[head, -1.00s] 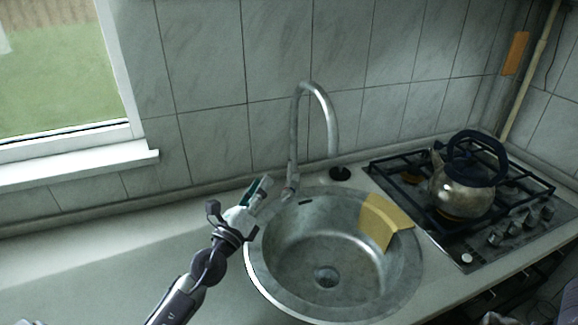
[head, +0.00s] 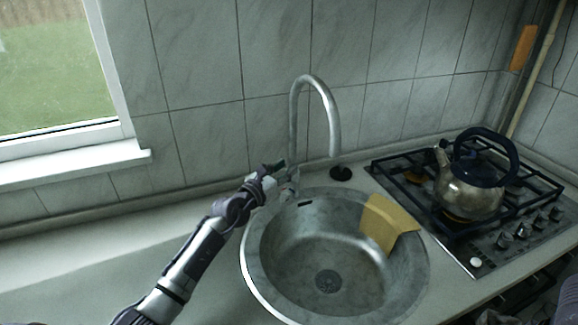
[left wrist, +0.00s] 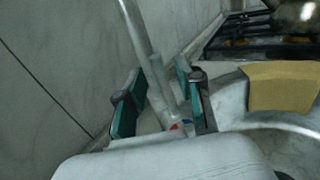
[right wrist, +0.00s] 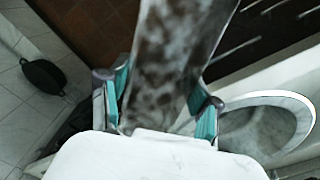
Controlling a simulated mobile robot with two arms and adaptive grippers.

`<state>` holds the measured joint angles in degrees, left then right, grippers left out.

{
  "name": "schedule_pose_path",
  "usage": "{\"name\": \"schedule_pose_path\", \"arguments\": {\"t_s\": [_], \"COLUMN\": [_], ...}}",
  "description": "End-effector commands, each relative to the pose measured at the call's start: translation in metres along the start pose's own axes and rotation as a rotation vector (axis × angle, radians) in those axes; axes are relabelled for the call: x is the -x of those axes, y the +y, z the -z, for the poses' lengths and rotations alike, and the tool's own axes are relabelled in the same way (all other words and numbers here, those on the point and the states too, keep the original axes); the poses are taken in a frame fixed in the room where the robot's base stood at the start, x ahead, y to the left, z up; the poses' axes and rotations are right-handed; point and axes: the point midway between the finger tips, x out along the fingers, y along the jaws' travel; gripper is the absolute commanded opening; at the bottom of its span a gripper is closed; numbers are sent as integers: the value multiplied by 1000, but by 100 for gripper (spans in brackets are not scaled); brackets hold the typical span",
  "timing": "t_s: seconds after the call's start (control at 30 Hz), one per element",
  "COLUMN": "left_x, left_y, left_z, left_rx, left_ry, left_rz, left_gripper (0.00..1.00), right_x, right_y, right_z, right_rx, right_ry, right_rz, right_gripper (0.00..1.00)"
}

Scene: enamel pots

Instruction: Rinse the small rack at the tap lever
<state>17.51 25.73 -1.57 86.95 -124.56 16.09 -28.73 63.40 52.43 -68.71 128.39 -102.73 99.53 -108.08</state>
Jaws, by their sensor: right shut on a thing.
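The tap (head: 326,100) rises at the back of the sink (head: 250,268), with its lever at the base. My left gripper (head: 270,176) is at that base. In the left wrist view, my left gripper (left wrist: 160,92) has its fingers apart, with the tap lever (left wrist: 158,80) and the red and blue mark between them; contact cannot be told. In the right wrist view, my right gripper (right wrist: 163,90) is shut on a flat, mottled grey thing, seemingly the small rack (right wrist: 175,50). Its far end runs out of the frame. The head view does not clearly show it.
A yellow cloth (head: 388,224) hangs over the sink's right rim. A kettle (head: 470,192) stands on the gas hob (head: 490,243) at the right. The counter (head: 90,255) left of the sink is clear. In the right wrist view, a dark round thing (right wrist: 44,76) is at the left.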

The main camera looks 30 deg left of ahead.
Motion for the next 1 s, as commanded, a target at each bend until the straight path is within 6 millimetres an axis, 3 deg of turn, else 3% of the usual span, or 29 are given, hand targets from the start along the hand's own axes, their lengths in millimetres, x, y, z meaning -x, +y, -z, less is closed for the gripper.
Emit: {"name": "schedule_pose_path", "arguments": {"t_s": [0.2, 0.5, 0.53, 0.73, 1.0], "left_x": [-21, -23, -23, -23, -23], "left_y": [0, 0, 0, 0, 0], "left_z": [1, 0, 0, 0, 0], "left_rx": [0, 0, 1, 1, 1], "left_ry": [0, 0, 0, 0, 0], "left_rz": [0, 0, 0, 0, 0], "left_gripper": [36, 36, 34, 1, 0], "right_x": [-3, -3, -3, -3, -3], "right_y": [0, 0, 0, 0, 0], "right_z": [0, 0, 0, 0, 0], "right_rx": [0, 0, 0, 0, 0], "right_ry": [1, 1, 1, 1, 1], "right_rz": [0, 0, 0, 0, 0], "right_gripper": [22, 22, 22, 22, 22]}}
